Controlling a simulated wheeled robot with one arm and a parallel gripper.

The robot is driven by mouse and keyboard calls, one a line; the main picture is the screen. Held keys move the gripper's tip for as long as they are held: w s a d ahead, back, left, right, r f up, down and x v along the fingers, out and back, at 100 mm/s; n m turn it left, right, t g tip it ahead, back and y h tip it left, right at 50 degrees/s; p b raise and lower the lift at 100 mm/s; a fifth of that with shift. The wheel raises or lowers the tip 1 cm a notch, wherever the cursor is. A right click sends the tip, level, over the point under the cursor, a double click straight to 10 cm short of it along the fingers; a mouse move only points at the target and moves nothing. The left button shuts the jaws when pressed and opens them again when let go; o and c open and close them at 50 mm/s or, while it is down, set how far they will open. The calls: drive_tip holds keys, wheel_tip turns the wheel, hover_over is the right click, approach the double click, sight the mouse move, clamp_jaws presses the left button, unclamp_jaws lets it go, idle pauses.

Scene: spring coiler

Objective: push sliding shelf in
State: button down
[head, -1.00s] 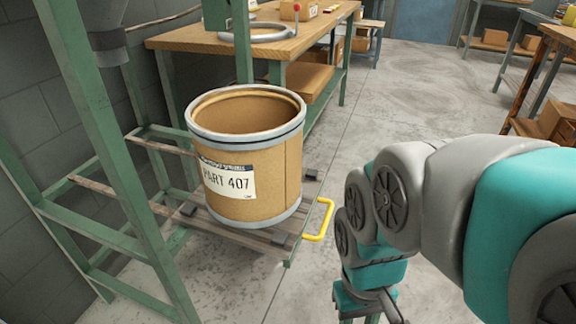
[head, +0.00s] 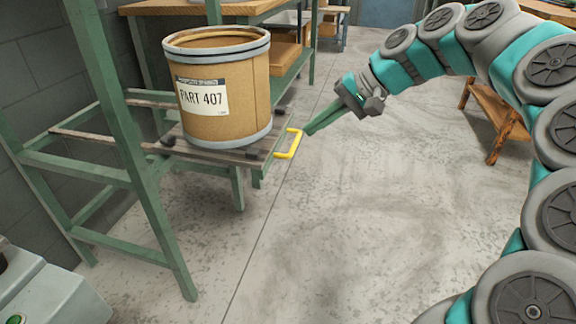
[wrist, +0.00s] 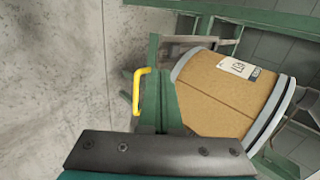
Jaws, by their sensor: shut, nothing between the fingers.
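The sliding shelf (head: 235,154) is a wooden-slatted platform pulled out of the green frame to the right. A yellow handle (head: 289,144) is on the shelf's outer end. My gripper (head: 308,131) is shut and empty, its green fingers pointing left at the handle end. In the head view the tips are close beside the handle; I cannot tell whether they touch. In the wrist view the handle (wrist: 138,92) lies just left of my fingers (wrist: 160,98), and the drum (wrist: 225,90) is to the right.
The green frame (head: 120,130) stands left of the drum, against a grey wall. A wooden bench (head: 275,8) stands behind. A grey machine part (head: 40,290) is at lower left. The concrete floor (head: 370,220) to the right is clear.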

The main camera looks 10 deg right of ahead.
drive_tip(key=d, duration=0.2)
drive_tip(key=b, duration=0.1)
approach(260, 148)
drive_tip(key=shift+m, duration=0.3)
drive_tip(key=a+f, duration=0.1)
drive_tip(key=f, duration=0.2)
drive_tip(key=a+f, duration=0.1)
drive_tip(key=f, duration=0.1)
drive_tip(key=shift+w+a+f, duration=0.1)
drive_tip(key=shift+w+a, duration=0.2)
drive_tip(key=shift+a, duration=0.05)
drive_tip(key=shift+w+a, duration=0.2)
drive_tip(key=shift+a, duration=0.25)
drive_tip(key=shift+w+a, duration=0.15)
drive_tip(key=shift+a, duration=0.35)
drive_tip(key=w+a+p, duration=0.4)
drive_tip(key=a, duration=0.7)
drive_tip(key=w+a+p, duration=0.4)
drive_tip(key=a, duration=0.7)
drive_tip(key=w+a+p, duration=0.4)
drive_tip(key=a, duration=0.7)
drive_tip(key=shift+w+a, duration=0.2)
drive_tip(key=shift+w, duration=0.05)
